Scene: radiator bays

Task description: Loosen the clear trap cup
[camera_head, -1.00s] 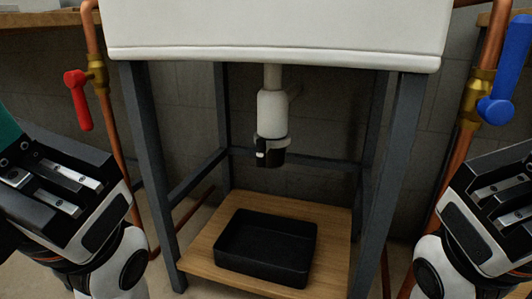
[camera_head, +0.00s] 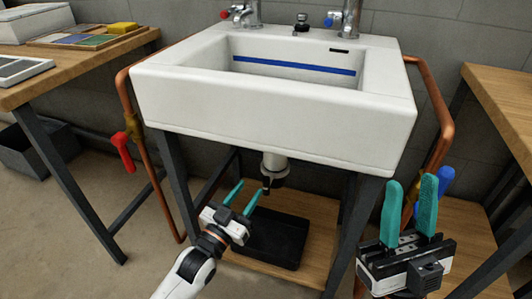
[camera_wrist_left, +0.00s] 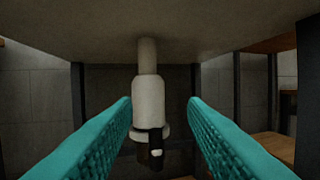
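The white drain trap (camera_head: 273,165) hangs under the sink. Its lower end, where the trap cup sits, looks dark and small, partly behind my left gripper's fingers in the head view. In the left wrist view the trap body (camera_wrist_left: 149,95) hangs upright, with a pale collar and a dark piece (camera_wrist_left: 156,150) at its lower end; clear plastic cannot be made out. My left gripper (camera_head: 246,188) is open and empty, its teal fingers pointing toward the trap, which shows between them in the wrist view. My right gripper (camera_head: 410,190) is open and empty, fingers up, at the right.
A black tray (camera_head: 270,242) stands on the wooden shelf (camera_head: 318,212) below the trap. Dark stand legs (camera_head: 176,180) flank the space. A red valve handle (camera_head: 123,152) is at left; a blue one (camera_head: 446,178) is at right, behind my right gripper. The sink (camera_head: 275,120) overhangs.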

